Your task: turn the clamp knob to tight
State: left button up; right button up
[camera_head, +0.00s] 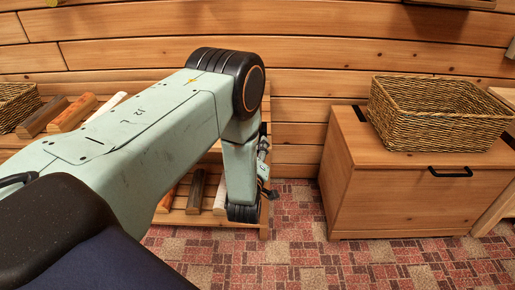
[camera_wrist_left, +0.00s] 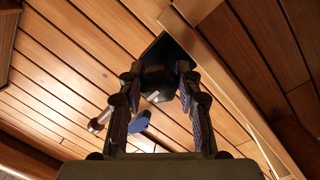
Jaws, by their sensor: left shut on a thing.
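In the left wrist view, a dark faceted knob (camera_wrist_left: 158,83) sits between the fingertips of my left gripper (camera_wrist_left: 160,75). The fingers are shut on it from both sides. The knob is next to a dark mount on a wooden beam. Any marking for its turn position is too dark to read. In the head view, my left arm crosses from the left, and my left gripper (camera_head: 264,165) is partly hidden behind the forearm, at the right end of a wooden rack. The knob cannot be made out there. My right gripper is in neither view.
A wicker basket (camera_head: 437,112) stands on a wooden cabinet (camera_head: 400,200) with a black handle, to the right. The slatted rack (camera_head: 185,218) holds several wooden blocks. Patterned floor (camera_head: 320,262) lies clear in front. A blue-ended tool (camera_wrist_left: 139,122) shows beside the left finger.

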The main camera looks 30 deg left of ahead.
pick_arm(q)
jog(key=shift+c, duration=1)
